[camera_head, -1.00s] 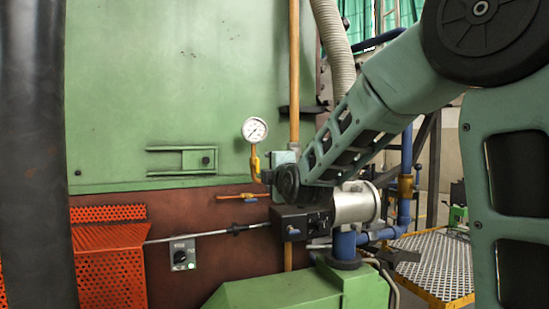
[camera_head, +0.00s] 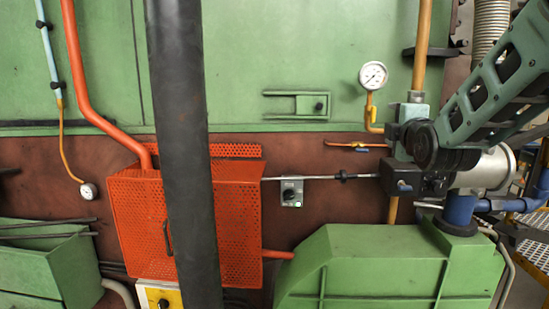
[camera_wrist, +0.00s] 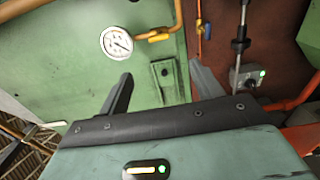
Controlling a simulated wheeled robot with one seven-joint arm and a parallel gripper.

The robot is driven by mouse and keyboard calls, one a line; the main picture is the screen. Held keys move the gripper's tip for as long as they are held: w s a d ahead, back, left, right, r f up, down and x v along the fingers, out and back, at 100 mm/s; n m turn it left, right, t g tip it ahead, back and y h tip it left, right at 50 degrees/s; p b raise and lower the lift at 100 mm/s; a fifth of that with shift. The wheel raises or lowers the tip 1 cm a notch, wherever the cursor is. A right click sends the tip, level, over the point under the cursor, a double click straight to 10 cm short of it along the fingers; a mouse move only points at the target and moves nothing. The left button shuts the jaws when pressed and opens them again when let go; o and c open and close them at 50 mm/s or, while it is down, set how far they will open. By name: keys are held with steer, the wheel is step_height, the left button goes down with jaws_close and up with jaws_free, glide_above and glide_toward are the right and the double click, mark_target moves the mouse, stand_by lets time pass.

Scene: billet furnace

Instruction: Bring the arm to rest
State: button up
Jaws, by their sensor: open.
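My arm's green, slotted link (camera_head: 498,88) comes in from the right in the head view and slopes down to a dark joint near the pressure gauge (camera_head: 373,75). My gripper is hard to make out there. In the wrist view my gripper (camera_wrist: 162,80) shows two dark fingers spread wide apart with nothing between them. The green furnace panel (camera_wrist: 85,85) and the gauge (camera_wrist: 117,41) lie beyond the fingers. I see no object held.
An orange perforated guard box (camera_head: 240,225) and a small switch box (camera_head: 291,191) with a green light are on the brown wall. A green housing (camera_head: 385,262) stands low at the right, below the arm. A grey cylinder and blue pipe (camera_head: 459,212) stand close to the arm.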

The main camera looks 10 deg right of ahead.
steer(key=s+a+f+m+g+y+b, duration=0.2)
steer(key=s+a+f+g+y, duration=0.2)
steer(key=a+f, duration=0.65)
steer(key=s+a+f+m+g+y+b, duration=0.25)
steer(key=s+a+f+g, duration=0.25)
steer(key=a+f, duration=0.55)
steer(key=s+a+f+m+g+b, duration=0.1)
steer(key=s+f+g, duration=0.3)
steer(key=s, duration=0.8)
steer(key=s+a+f+m+g+b, duration=0.1)
steer(key=s+a+f+g+b, duration=0.2)
steer(key=s+f, duration=0.4)
steer(key=s+a+g+h, duration=0.1)
steer(key=s, duration=0.4)
steer(key=shift+s+m, duration=0.15)
steer(key=shift+m, duration=0.2)
